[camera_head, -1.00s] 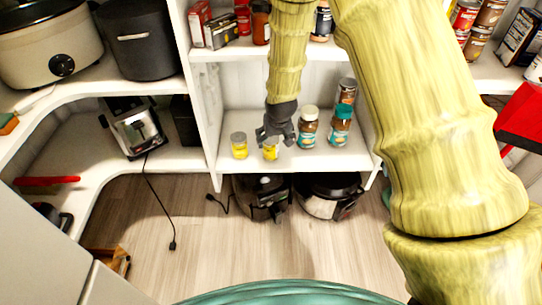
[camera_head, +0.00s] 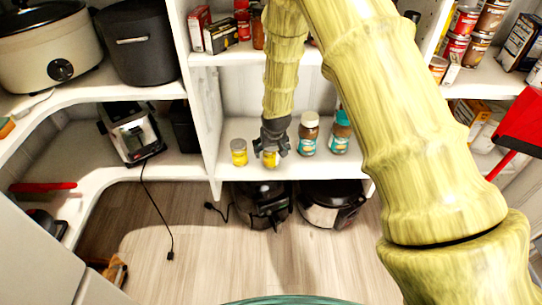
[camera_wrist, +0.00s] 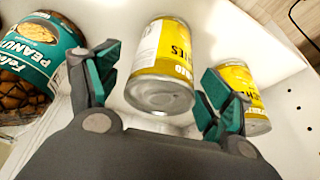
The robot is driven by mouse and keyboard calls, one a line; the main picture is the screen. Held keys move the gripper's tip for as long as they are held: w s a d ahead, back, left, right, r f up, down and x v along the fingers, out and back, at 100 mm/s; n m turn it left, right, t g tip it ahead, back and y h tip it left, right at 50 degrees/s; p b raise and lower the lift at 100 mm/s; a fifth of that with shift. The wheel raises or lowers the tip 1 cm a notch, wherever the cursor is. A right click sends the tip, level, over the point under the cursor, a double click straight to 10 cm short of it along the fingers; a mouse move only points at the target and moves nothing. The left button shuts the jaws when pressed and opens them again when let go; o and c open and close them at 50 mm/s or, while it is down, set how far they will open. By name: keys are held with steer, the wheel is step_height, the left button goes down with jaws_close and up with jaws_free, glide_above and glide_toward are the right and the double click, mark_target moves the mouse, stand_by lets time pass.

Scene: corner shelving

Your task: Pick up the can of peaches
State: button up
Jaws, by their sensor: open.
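A can with a yellow label (camera_wrist: 163,65) stands between the fingers of my gripper (camera_wrist: 158,82) in the wrist view. The end of its label lettering reads like "HES". In the head view the same can (camera_head: 270,161) is on the lower shelf, its top partly hidden by my gripper (camera_head: 271,152). My gripper is open, with a finger on each side of the can. I cannot tell whether either finger touches it. A second yellow can (camera_head: 239,152) stands just left of it in the head view, and it shows beyond the right finger in the wrist view (camera_wrist: 245,92).
A peanut jar (camera_wrist: 33,65) with a teal label is close to the left finger in the wrist view. Two jars (camera_head: 309,135) (camera_head: 340,133) stand right of my gripper in the head view. A shelf panel (camera_head: 206,120) rises at the left. Cookers sit on the floor below.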

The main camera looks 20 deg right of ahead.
steer(key=shift+x, duration=1.5)
steer(key=c, duration=1.5)
steer(key=shift+o, duration=0.2)
steer(key=shift+r, duration=0.65)
steer(key=v, duration=0.2)
steer(key=shift+r+p, duration=0.3)
steer(key=shift+p, duration=0.05)
steer(key=s+d+r+p, duration=0.1)
steer(key=s+p, duration=0.1)
steer(key=s, duration=1.3)
steer(key=shift+n+y, duration=0.3)
steer(key=shift+n, duration=0.3)
steer(key=w+b, duration=0.1)
steer(key=w, duration=0.4)
steer(key=w+b, duration=0.1)
steer(key=w, duration=0.4)
steer(key=w+a+f, duration=0.1)
steer(key=w, duration=0.4)
steer(key=shift+w+b, duration=0.4)
